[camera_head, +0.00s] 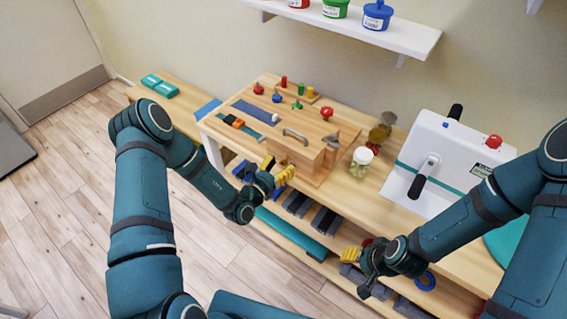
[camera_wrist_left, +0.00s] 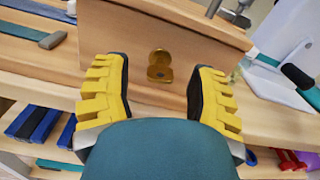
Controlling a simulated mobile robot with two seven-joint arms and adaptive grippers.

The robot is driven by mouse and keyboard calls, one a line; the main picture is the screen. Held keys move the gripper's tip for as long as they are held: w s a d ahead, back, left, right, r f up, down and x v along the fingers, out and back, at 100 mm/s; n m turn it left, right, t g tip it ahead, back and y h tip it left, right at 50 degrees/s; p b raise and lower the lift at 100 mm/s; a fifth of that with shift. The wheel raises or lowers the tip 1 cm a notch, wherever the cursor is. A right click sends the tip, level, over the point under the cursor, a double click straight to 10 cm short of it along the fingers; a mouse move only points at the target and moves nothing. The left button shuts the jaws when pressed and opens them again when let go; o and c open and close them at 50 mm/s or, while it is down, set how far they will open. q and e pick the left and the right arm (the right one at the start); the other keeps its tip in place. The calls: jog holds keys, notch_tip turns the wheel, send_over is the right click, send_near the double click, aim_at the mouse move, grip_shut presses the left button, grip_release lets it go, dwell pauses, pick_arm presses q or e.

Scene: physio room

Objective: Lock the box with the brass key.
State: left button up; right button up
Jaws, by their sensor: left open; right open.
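The wooden box (camera_head: 318,150) stands near the front edge of the wooden table, with a grey handle on its top. Its front face (camera_wrist_left: 115,40) fills the upper middle of the left wrist view. A small brass piece (camera_wrist_left: 159,72), which looks like the key at the lock, sticks out of that face. I cannot tell how it is turned. My left gripper (camera_head: 277,176) is open in front of the box, its yellow fingers apart on either side of the brass piece, not touching it. My right gripper (camera_head: 359,266) is open and empty, low at the table's front.
A jar with a white lid (camera_head: 361,162) stands right of the box. A white device with a black-handled crank (camera_head: 435,165) stands further right. A board with coloured knobs and straps lies behind and left. Blue and dark items fill the lower shelf.

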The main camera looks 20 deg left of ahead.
pick_arm(q)
jog(key=shift+x, duration=0.75)
jog(key=shift+c, duration=0.4)
grip_shut()
